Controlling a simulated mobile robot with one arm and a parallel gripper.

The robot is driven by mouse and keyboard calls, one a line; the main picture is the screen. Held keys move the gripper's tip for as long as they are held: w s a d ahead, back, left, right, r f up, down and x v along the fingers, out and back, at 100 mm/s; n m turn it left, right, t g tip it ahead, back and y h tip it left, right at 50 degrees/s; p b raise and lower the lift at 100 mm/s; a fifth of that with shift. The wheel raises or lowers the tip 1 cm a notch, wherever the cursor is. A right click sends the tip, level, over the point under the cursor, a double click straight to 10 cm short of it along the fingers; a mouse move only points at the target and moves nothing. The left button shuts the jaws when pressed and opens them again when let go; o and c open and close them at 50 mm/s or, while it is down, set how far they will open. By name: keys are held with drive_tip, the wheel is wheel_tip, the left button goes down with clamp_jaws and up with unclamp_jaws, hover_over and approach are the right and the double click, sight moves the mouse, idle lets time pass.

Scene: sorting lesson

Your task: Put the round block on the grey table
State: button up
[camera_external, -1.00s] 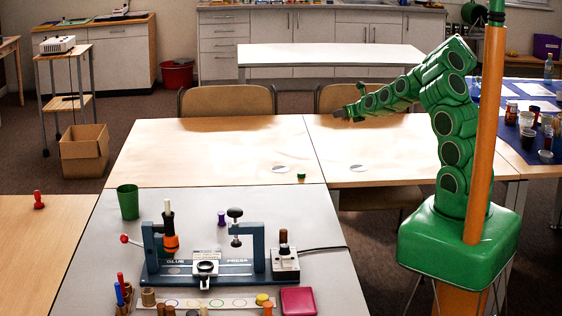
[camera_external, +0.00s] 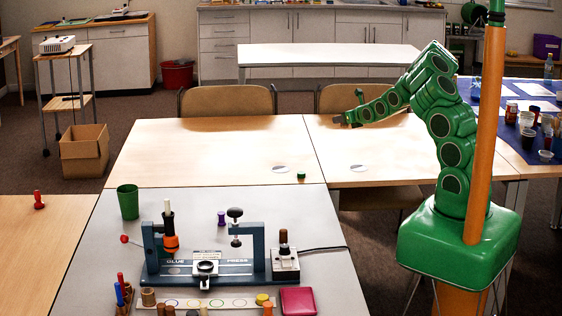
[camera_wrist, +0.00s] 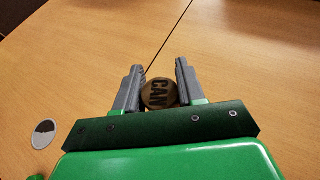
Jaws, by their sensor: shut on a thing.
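A round brown block (camera_wrist: 158,94) with the dark letters "CAN" sits between the two grey fingers of my gripper (camera_wrist: 159,68) in the wrist view. The fingers are shut on it. In the external view my gripper (camera_external: 340,120) is over the far wooden tables, near the seam between them; the block cannot be made out there. The grey table (camera_external: 88,275) is the near one in the external view, in front of the wooden tables and away from my gripper.
The grey table bears a glue press (camera_external: 205,265), a green cup (camera_external: 128,203), a purple piece (camera_external: 221,218), a red box (camera_external: 297,301) and several small pegs. A small green piece (camera_external: 301,175) and two pale discs (camera_external: 281,168) lie on the wooden tables. The grey table's far middle looks clear.

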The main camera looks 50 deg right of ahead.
drive_tip(key=w+f, duration=0.1)
hover_over(332, 144)
drive_tip(key=shift+s+a+f, duration=0.1)
drive_tip(key=shift+f, duration=1.6)
drive_tip(key=shift+s+a+f, duration=0.1)
drive_tip(key=shift+f, duration=3.05)
drive_tip(key=shift+f, duration=0.1)
drive_tip(key=o, duration=1)
